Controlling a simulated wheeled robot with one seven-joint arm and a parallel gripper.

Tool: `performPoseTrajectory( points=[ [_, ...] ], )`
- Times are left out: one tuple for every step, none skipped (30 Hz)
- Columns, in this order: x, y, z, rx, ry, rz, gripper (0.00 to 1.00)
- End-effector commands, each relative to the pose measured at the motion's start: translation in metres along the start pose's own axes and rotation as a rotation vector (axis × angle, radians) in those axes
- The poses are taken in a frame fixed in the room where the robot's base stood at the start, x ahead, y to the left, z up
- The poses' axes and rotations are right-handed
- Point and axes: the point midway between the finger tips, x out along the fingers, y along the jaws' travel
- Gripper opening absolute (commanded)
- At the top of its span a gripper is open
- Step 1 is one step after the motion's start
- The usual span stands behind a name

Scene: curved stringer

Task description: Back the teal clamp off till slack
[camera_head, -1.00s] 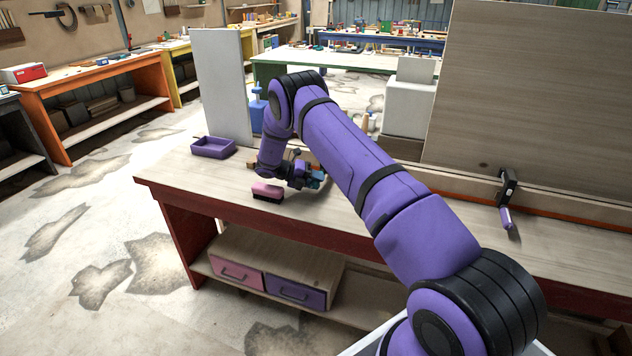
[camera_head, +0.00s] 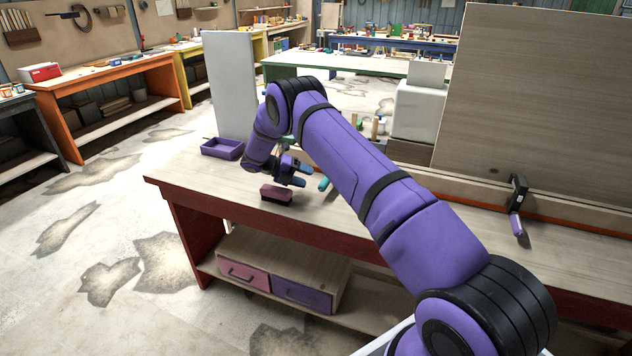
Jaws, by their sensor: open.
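A small teal piece, which looks like the handle of the teal clamp (camera_head: 323,184), shows on the red bench just right of my gripper. The rest of that clamp is hidden behind my purple arm, so I cannot tell how tight it is. My gripper (camera_head: 301,174) is low over the bench, pointing right, its two bluish fingertips apart with nothing seen between them. A gap shows between the fingertips and the teal piece. A second clamp (camera_head: 518,205), black with a purple handle, sits at the board's edge on the right.
A pink block with a dark underside (camera_head: 276,194) lies just below my gripper, close to it. A purple tray (camera_head: 222,148) and an upright grey panel (camera_head: 232,85) stand to the left. A large wooden board (camera_head: 540,100) rises behind the bench (camera_head: 200,175).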

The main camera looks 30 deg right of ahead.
Motion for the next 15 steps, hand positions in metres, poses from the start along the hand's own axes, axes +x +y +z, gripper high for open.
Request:
performPoseTrajectory(
  points=[
    [-0.007,0.0,0.0,0.001,-0.001,0.001,0.56],
    [-0.011,0.001,0.0,0.001,-0.001,0.001,0.56],
    [-0.015,0.001,0.0,0.0,-0.001,0.001,0.56],
    [-0.018,0.001,0.0,0.0,0.0,0.0,0.56],
    [-0.021,0.001,0.0,0.0,0.0,0.0,0.56],
    [-0.023,0.001,0.0,0.001,0.0,0.001,0.56],
    [-0.024,0.001,0.0,0.001,0.0,0.001,0.56],
    [-0.025,0.001,0.0,0.001,0.0,0.001,0.56],
    [-0.026,0.001,0.0,0.0,0.0,0.001,0.56],
    [-0.027,0.0,0.0,0.0,0.0,0.001,0.56],
    [-0.027,0.0,0.0,0.0,0.0,0.001,0.56],
    [-0.027,0.0,0.0,0.0,0.0,0.0,0.56],
    [-0.027,0.0,0.0,0.0,0.0,0.0,0.56],
    [-0.027,0.0,0.0,0.0,0.0,0.0,0.56],
    [-0.027,0.0,0.0,0.0,0.0,0.0,0.56]
  ],
)
